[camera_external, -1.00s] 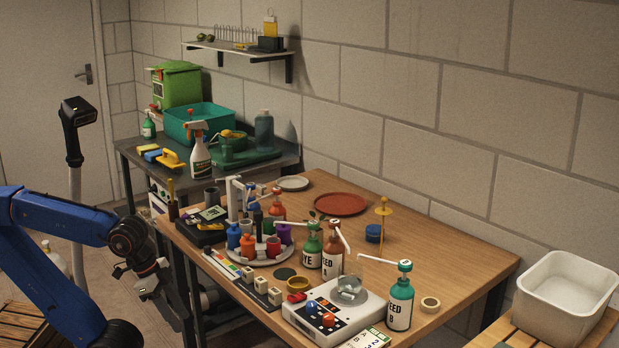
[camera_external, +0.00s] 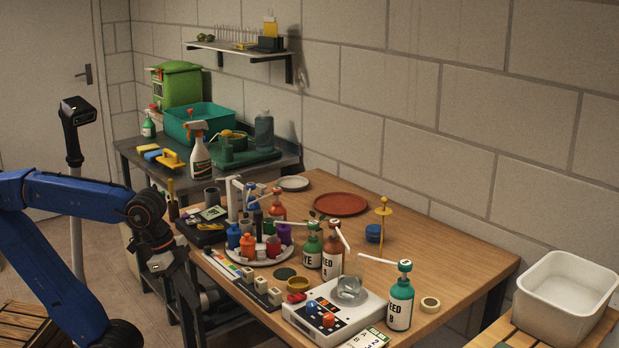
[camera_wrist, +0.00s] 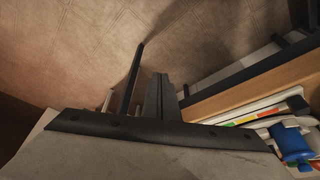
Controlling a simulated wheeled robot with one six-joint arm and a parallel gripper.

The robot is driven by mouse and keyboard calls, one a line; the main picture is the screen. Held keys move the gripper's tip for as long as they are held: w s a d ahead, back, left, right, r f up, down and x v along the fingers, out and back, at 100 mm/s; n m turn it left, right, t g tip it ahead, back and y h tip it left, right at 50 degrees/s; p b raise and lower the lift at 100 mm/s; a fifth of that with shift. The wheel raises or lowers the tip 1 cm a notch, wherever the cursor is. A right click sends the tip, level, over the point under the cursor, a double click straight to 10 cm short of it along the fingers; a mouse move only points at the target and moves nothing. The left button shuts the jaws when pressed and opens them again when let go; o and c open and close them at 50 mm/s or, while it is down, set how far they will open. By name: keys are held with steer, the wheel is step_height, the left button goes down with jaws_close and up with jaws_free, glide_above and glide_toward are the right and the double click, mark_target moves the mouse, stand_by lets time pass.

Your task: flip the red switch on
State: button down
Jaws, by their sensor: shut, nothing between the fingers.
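My gripper (camera_external: 188,300) hangs at the left of the wooden table, beside its front edge, shut and empty. Its dark fingers also show in the wrist view (camera_wrist: 150,88), with nothing held. A white strip with coloured marks (camera_external: 222,264) lies along the table's front left edge, with several small pale blocks (camera_external: 261,285) to its right. The gripper is apart from these things. The coloured strip shows at the right in the wrist view (camera_wrist: 250,113).
Pump bottles (camera_external: 401,303) and a round stand of coloured pots (camera_external: 262,262) crowd the middle. The table's right back is mostly clear.

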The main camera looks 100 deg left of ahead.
steer(key=w+d+r+m+g+h, duration=0.2)
steer(key=w+r+m, duration=0.5)
steer(key=w+r, duration=1.7)
steer(key=shift+w+d+r+m, duration=0.2)
steer(key=shift+w+d+m, duration=0.15)
steer(key=shift+w, duration=0.3)
glide_above(293, 297)
steer(key=f, duration=0.8)
steer(key=a+f, duration=0.1)
steer(key=f, duration=0.3)
steer(key=shift+s+f, duration=0.2)
steer(key=shift+s, duration=0.05)
steer(key=shift+d+f, duration=0.1)
steer(key=shift+f, duration=0.55)
steer(key=shift+s+d+f, duration=0.2)
steer(key=shift+s+f, duration=0.05)
steer(key=shift+w+a, duration=0.1)
steer(key=shift+a, duration=0.05)
steer(key=shift+w, duration=0.1)
